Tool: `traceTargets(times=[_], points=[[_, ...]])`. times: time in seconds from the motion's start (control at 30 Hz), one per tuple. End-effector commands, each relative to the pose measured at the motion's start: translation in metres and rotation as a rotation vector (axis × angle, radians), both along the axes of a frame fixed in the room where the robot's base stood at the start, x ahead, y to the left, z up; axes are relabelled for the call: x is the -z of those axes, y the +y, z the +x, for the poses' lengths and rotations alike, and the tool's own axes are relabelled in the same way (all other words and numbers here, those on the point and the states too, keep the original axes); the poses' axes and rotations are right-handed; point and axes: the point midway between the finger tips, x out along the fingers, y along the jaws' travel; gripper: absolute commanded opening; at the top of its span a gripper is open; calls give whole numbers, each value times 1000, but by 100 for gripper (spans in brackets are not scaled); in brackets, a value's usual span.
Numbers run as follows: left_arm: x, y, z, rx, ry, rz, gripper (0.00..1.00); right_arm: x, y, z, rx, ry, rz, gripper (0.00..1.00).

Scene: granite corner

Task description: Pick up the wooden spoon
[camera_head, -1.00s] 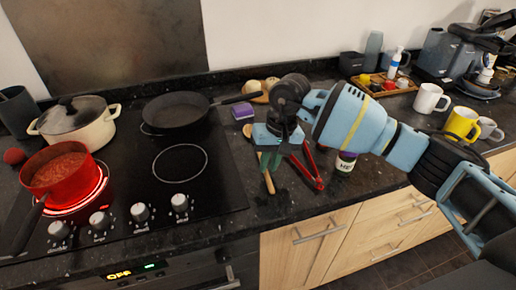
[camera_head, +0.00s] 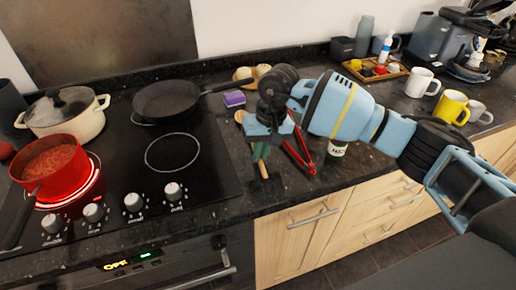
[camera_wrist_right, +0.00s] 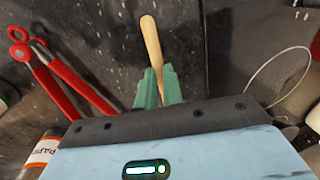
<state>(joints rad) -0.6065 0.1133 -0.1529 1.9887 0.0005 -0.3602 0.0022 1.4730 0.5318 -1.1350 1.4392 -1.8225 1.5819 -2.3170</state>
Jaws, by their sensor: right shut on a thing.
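The wooden spoon (camera_head: 263,170) lies on the dark granite counter just right of the hob, its handle pointing to the front edge. In the right wrist view its pale handle (camera_wrist_right: 151,42) runs up from between the fingers. My right gripper (camera_head: 260,153) reaches down over it, and its green fingertips (camera_wrist_right: 159,88) are shut on the handle. The gripper hides the middle of the spoon in the head view. Whether the spoon touches the counter I cannot tell. My left gripper is not in view.
A purple sponge (camera_head: 234,98) lies behind. On the hob (camera_head: 200,185) are a frying pan (camera_head: 166,98), a red saucepan (camera_head: 48,168) and a lidded pot (camera_head: 62,118).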

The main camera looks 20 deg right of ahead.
Motion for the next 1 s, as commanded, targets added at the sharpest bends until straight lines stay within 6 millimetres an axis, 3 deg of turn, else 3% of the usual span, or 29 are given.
traceTargets(times=[0.23,0.7,1.0], points=[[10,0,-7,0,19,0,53,-31,0,1,-1,-3,2,0],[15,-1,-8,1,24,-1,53,-39,33,-96,-6,0,1,0],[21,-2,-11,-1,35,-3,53,-44,48,-139,-4,-1,1,0]])
